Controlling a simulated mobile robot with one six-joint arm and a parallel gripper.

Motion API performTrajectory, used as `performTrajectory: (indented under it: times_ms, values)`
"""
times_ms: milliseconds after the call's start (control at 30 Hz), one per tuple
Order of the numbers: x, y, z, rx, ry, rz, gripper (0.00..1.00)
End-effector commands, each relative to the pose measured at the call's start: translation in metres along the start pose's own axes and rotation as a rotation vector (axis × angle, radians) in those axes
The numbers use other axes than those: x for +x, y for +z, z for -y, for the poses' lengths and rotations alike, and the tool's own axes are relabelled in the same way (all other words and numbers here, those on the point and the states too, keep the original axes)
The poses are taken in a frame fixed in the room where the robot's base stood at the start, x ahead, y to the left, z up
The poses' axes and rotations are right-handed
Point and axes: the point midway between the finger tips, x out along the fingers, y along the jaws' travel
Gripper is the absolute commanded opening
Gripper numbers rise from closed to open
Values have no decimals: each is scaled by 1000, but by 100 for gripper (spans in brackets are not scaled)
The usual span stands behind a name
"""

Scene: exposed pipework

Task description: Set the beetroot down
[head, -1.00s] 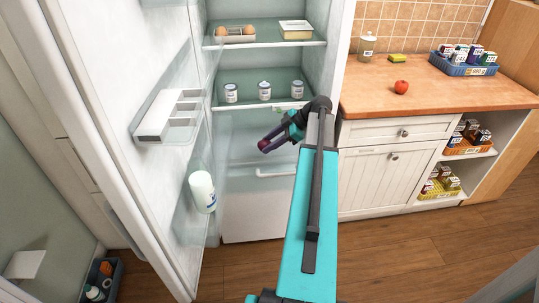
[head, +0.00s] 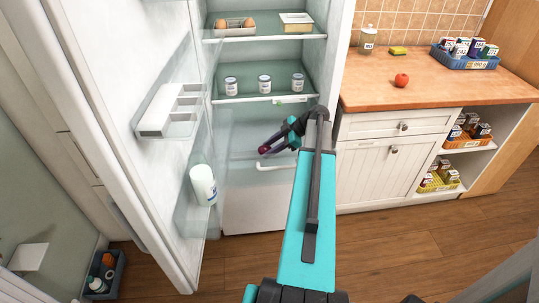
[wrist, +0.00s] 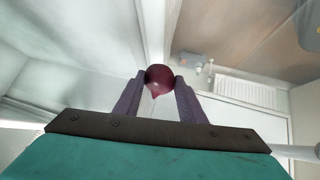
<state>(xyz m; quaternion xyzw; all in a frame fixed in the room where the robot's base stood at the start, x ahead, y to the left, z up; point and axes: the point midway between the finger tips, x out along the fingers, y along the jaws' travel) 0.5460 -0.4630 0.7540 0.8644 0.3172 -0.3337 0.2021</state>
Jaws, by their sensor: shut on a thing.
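The beetroot (wrist: 160,78) is a dark red-purple ball with a small pointed tip. In the wrist view it sits between the two purple fingers of my gripper (wrist: 159,88), which is shut on it. In the head view my gripper (head: 270,150) is in front of the open fridge, below its jar shelf, and the beetroot (head: 263,151) shows small at the fingertips. It is held in the air, apart from any shelf.
The fridge shelf (head: 262,99) holds three jars; the upper shelf (head: 263,38) holds eggs and a tub. The open door (head: 160,190) with a white bottle (head: 203,185) stands left. The wooden counter (head: 430,95) at right holds a tomato (head: 402,80) and has free room.

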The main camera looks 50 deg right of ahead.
Motion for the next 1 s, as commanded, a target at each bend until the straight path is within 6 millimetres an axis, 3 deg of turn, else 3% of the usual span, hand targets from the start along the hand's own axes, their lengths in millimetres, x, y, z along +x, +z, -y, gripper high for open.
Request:
performTrajectory:
  times_ms: [267, 667, 1000]
  values:
    - [2, 1, 0, 1, -1, 0, 10]
    - [25, 24, 5, 1, -1, -1, 10]
    - [27, 25, 6, -1, -1, -1, 10]
